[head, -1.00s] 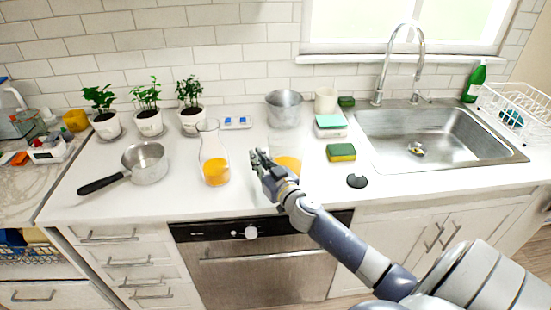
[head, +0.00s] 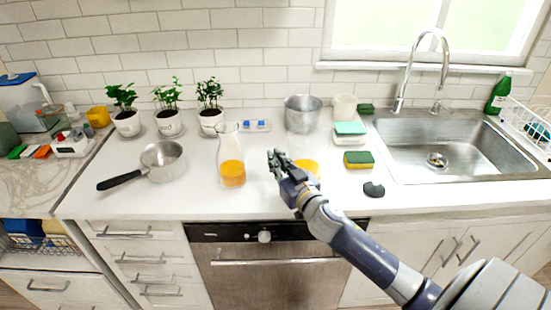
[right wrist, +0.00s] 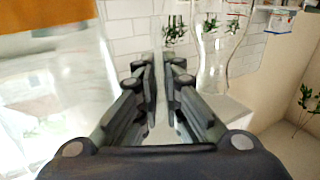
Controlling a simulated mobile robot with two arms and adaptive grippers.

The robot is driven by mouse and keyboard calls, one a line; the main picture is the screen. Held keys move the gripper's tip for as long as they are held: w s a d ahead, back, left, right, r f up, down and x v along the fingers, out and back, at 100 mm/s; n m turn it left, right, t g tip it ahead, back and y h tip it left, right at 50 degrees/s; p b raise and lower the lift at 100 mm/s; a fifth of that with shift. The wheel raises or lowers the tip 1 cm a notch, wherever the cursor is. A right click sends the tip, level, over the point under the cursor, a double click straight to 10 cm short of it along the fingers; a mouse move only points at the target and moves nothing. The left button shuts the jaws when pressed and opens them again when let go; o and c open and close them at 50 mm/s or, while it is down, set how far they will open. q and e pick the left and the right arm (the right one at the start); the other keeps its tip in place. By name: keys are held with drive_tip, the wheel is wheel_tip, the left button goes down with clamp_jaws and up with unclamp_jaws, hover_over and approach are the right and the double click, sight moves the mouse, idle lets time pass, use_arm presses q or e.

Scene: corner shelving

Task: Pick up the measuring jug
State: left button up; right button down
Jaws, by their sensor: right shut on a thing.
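The measuring jug (head: 311,166) appears to be the clear vessel with orange liquid in its bottom, upright on the counter beside the dark-topped stove front. My right gripper (head: 279,161) is at its left side in the head view and partly hides it. In the right wrist view, the large clear wall of the jug (right wrist: 50,95), with an orange band, fills the left side. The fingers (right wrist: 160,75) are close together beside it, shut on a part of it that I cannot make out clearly. My left gripper is not in view.
A glass carafe (head: 231,172) with orange liquid stands close left of my gripper. A saucepan (head: 163,161) lies further left. A metal pot (head: 302,116) stands behind the jug. Sponges (head: 359,160) and a black lid (head: 374,189) lie right, before the sink (head: 440,140).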

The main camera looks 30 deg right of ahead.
drive_tip(key=s+a+b, duration=0.1)
drive_tip(key=s+a, duration=0.1)
drive_tip(key=s, duration=0.3)
drive_tip(key=s+a+r+b, duration=0.1)
drive_tip(key=s+a, duration=0.2)
drive_tip(key=s, duration=0.3)
drive_tip(key=shift+a+r, duration=0.15)
drive_tip(key=shift+a, duration=0.1)
idle(0.9)
